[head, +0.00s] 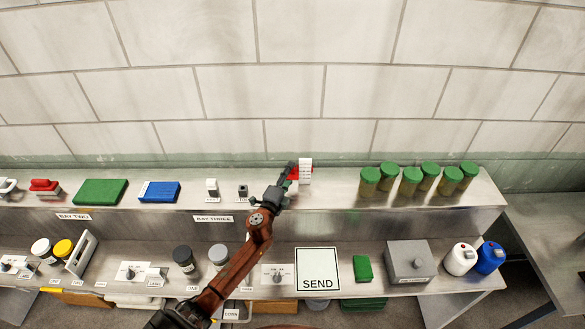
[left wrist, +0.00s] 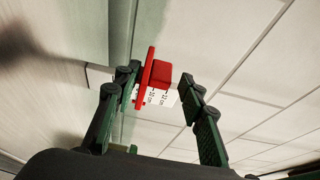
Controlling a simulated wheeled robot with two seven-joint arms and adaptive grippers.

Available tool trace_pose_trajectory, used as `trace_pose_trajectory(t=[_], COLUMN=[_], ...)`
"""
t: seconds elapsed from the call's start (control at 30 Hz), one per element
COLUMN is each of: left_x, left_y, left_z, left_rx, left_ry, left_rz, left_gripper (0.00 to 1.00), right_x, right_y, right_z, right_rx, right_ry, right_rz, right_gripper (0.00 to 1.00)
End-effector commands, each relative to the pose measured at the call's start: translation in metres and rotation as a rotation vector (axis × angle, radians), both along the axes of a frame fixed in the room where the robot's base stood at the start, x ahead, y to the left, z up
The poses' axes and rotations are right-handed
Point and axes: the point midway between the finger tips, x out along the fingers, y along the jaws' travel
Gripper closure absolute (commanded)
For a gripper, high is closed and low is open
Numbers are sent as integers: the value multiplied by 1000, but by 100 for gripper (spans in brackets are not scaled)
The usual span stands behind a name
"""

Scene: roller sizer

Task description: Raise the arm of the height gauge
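The height gauge (head: 306,168) stands on the upper shelf at the back, a white upright scale with a red arm (head: 294,173) on its left side. My left gripper (head: 289,171) is at the red arm, partly covering it in the head view. In the left wrist view the red arm (left wrist: 160,73) lies between the two green fingers, with the white scale (left wrist: 158,97) and its printed marks behind. The fingers are apart, and a gap shows at the right finger. The left finger is close to the red part; contact cannot be told. My right gripper is not in view.
Several green-lidded jars (head: 411,180) stand to the right of the gauge on the upper shelf. A small dark block (head: 242,190) and a white one (head: 211,187) stand to its left. The lower shelf holds a SEND panel (head: 318,268) and a grey box (head: 408,262).

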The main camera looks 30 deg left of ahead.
Motion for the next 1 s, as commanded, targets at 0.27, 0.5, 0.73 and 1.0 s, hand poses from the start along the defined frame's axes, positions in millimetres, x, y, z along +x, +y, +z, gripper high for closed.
trace_pose_trajectory(t=[0.27, 0.5, 0.73, 1.0], left_x=[29, 32, 31, 31], left_y=[6, 7, 7, 8], left_z=[-1, -1, -1, 0], left_rx=[-2, -2, -2, -2], left_ry=[0, 1, 1, 0], left_rz=[2, 4, 4, 4], left_gripper=[62, 62, 71, 90], right_x=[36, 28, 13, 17], right_y=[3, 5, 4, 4], right_z=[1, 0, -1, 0], right_rx=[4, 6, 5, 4], right_ry=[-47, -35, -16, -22], right_rz=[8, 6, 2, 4], right_gripper=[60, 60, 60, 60])
